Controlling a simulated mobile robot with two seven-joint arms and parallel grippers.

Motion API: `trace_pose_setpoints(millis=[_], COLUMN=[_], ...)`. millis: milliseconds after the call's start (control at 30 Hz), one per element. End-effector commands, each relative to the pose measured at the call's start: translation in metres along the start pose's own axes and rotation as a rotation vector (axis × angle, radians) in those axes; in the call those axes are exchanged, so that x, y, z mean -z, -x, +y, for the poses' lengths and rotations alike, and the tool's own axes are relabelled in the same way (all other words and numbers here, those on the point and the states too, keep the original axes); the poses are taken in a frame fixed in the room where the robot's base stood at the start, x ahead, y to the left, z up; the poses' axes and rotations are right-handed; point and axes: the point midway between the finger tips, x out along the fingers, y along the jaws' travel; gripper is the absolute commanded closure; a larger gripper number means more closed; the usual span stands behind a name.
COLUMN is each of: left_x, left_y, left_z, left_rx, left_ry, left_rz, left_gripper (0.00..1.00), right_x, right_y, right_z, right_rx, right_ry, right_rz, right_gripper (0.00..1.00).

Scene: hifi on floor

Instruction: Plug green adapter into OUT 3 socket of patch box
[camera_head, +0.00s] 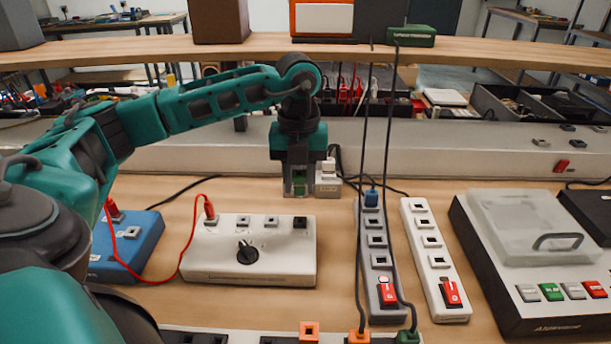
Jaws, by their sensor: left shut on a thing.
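My left gripper (299,190) points down behind the white box with a black knob (209,263), which looks like the patch box. It is shut on a small green piece (299,177), which looks like the green adapter; the fingers hide much of it. The held piece is above and behind the box's right end, apart from its sockets. A red plug (210,214) fills the leftmost position of the top row. To its right are grey sockets (271,221) and a dark one (300,223). Socket labels are too small to read. My right gripper is not in view.
Red cable links the patch box to a blue box (137,246). A pale adapter block (328,180) stands right beside my gripper. A lidded device (540,230) stands far right.

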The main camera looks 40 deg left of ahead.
Motion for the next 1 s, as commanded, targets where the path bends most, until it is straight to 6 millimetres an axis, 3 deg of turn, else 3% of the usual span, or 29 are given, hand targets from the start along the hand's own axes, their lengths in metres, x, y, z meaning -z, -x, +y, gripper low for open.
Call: trace_pose_setpoints(millis=[467,667,1000], left_x=[0.0,0.0,0.0], left_y=[-0.036,-0.047,-0.047], left_z=[0.0,0.0,0.0], left_rx=[-0.001,-0.001,0.0], left_ry=[0.0,0.0,0.0], left_rz=[0.001,0.001,0.001], left_gripper=[0.95,0.95,0.95], right_x=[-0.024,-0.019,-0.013], right_y=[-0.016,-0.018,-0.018], right_z=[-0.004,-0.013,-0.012], right_rx=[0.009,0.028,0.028], right_ry=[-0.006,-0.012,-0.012], right_rz=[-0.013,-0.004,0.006], right_gripper=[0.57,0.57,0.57])
